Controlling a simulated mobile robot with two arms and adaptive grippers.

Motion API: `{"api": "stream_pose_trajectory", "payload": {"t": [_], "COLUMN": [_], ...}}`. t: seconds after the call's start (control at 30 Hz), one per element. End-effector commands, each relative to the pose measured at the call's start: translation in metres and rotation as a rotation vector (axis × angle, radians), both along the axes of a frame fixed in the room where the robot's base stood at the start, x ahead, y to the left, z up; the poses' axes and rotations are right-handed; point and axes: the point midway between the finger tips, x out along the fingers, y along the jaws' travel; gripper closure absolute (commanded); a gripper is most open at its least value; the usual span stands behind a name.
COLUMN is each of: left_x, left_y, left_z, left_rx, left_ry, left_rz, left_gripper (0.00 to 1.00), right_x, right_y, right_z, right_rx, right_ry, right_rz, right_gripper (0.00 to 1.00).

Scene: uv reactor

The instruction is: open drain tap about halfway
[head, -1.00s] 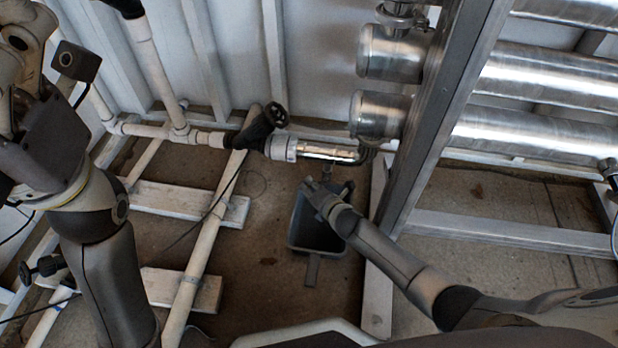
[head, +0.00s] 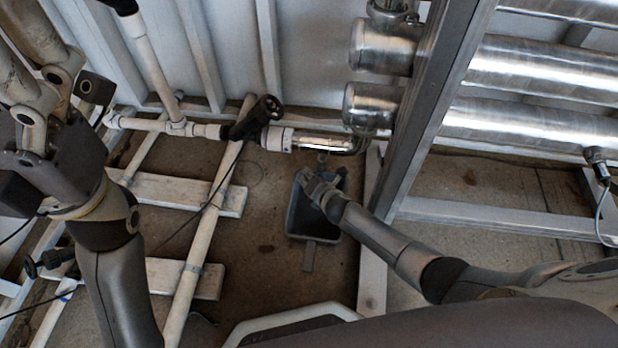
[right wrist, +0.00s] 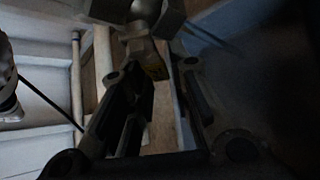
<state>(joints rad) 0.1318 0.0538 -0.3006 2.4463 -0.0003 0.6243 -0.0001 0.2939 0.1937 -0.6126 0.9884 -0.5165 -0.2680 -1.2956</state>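The drain tap (head: 322,158) is a small fitting under the shiny metal end of the low pipe, above a grey bin (head: 302,220). In the right wrist view it seems to be the metal piece with a yellowish mark (right wrist: 154,66), just beyond the fingers; its handle angle is unclear. My right gripper (head: 322,176) is over the bin, just below the tap. Its two fingers stand apart in the right wrist view (right wrist: 160,85), with nothing visibly clamped. Whether they touch the tap is unclear. My left arm is at the left; its fingers do not show.
White pipes (head: 205,225) and pale planks (head: 185,195) lie on the floor to the left. A black-handled valve (head: 262,110) is on the low pipe. A metal frame post (head: 425,120) and large steel cylinders (head: 540,70) stand close on the right.

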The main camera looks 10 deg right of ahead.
Motion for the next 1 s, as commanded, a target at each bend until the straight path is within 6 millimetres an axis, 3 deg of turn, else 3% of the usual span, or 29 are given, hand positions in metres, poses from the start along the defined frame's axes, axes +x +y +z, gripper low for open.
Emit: {"api": "stream_pose_trajectory", "payload": {"t": [0.1, 0.57, 1.0], "left_x": [0.000, 0.000, 0.000], "left_y": [0.000, 0.000, 0.000], "left_z": [0.000, 0.000, 0.000], "left_rx": [0.000, 0.001, 0.000], "left_ry": [0.000, 0.000, 0.000], "left_rz": [0.000, 0.001, 0.000], "left_gripper": [0.14, 0.14, 0.14], "right_x": [0.000, -0.004, -0.043], "right_y": [0.000, -0.001, -0.007], "right_z": [0.000, 0.003, 0.028], "right_rx": [0.000, -0.001, 0.000], "right_ry": [0.000, -0.002, -0.001], "right_rz": [0.000, 0.000, 0.001], "right_gripper": [0.63, 0.63, 0.63]}}
